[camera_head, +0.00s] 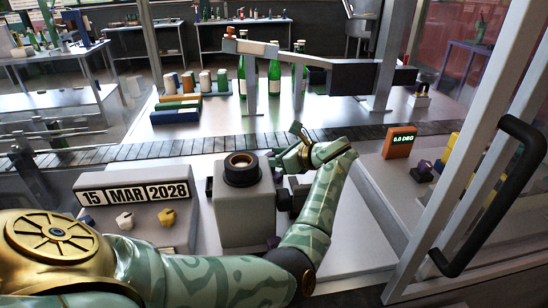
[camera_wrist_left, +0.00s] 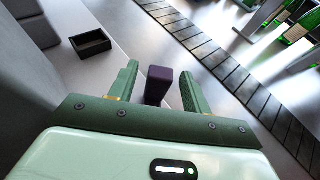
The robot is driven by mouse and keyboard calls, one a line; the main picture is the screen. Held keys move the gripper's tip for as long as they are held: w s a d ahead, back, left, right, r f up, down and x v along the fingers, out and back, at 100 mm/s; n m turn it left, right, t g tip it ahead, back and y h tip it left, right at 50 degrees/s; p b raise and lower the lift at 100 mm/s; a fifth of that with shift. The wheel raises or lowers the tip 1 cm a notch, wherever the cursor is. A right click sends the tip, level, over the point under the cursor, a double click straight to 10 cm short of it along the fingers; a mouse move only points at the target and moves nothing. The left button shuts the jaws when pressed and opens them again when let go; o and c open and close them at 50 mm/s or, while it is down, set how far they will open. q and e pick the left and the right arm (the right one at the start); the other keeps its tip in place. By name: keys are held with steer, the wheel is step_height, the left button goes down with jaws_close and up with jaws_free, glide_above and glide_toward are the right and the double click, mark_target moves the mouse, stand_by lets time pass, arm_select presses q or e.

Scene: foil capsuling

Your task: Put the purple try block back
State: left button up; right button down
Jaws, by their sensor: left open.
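The purple try block (camera_wrist_left: 158,86) shows in the left wrist view, between the two fingers of my left gripper (camera_wrist_left: 160,88). The fingers are open, with a narrow gap on each side of the block. How high it sits over the white surface is hard to tell. In the head view my left gripper (camera_head: 290,146) is behind and right of the grey machine with the round dark top (camera_head: 241,168), close to the belt. I cannot make out the block there. A small empty black tray (camera_wrist_left: 91,44) lies ahead and left of the fingers in the wrist view. My right gripper is out of view.
A conveyor belt (camera_head: 190,147) runs across behind the gripper, and green bottles (camera_head: 274,80) stand beyond it. A date panel (camera_head: 136,194) stands at left, an orange display (camera_head: 399,142) at right. A framed door with a black handle (camera_head: 510,180) bounds the right side.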

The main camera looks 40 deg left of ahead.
arm_select(q)
steer(key=v, duration=1.2)
steer(key=shift+p, duration=0.3)
